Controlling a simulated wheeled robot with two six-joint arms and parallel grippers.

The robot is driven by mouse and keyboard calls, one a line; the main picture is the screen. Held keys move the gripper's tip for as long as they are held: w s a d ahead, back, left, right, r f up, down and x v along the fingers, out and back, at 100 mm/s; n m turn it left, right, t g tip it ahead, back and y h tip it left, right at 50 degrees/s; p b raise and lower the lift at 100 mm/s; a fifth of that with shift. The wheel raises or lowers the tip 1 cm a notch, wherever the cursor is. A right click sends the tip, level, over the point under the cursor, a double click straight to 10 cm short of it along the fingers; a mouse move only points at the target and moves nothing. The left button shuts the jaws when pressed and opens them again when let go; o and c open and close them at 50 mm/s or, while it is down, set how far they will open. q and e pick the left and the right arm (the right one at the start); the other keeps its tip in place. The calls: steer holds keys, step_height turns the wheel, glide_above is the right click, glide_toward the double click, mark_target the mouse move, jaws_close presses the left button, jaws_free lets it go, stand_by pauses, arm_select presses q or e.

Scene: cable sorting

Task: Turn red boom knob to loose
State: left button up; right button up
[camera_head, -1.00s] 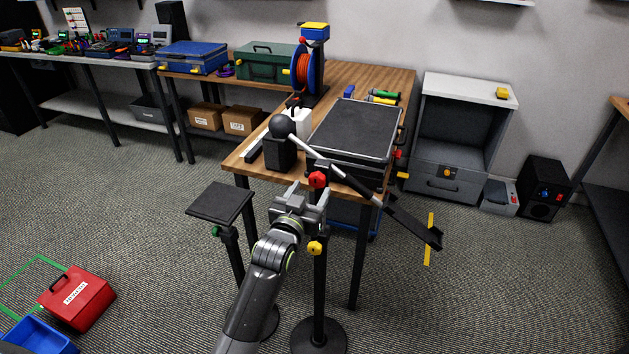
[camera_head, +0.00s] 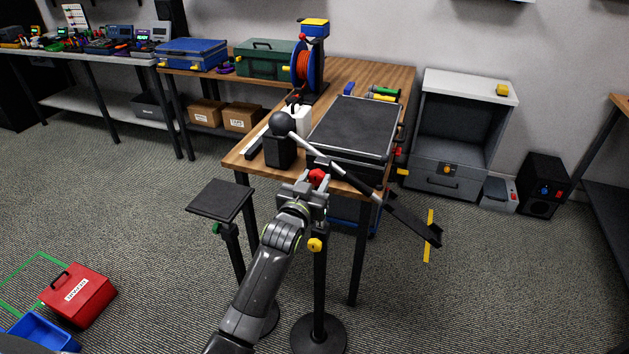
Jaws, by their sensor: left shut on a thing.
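The red boom knob (camera_head: 318,178) sits where the slanted boom (camera_head: 340,172) meets the top of a black upright stand. My left gripper (camera_head: 313,185) reaches up from below and is shut on the red knob, its fingers hiding part of it. A yellow knob (camera_head: 315,245) sits lower on the same stand. My right gripper is not in view.
A wooden table (camera_head: 395,78) with a black-topped case (camera_head: 355,125) stands right behind the boom. A small black platform (camera_head: 220,200) on a post stands to the left. A red toolbox (camera_head: 78,295) lies on the floor at lower left. Open carpet lies at right.

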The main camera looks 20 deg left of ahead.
arm_select(q)
steer(key=shift+n, duration=0.4)
steer(key=shift+c, duration=0.4)
steer(key=n, duration=0.4)
steer(key=shift+a, duration=0.1)
steer(key=n, duration=0.9)
steer(key=shift+a, duration=0.1)
steer(key=n, duration=0.4)
steer(key=shift+b, duration=0.35)
steer(key=o, duration=1)
steer(key=shift+f, duration=0.1)
steer(key=shift+f, duration=0.1)
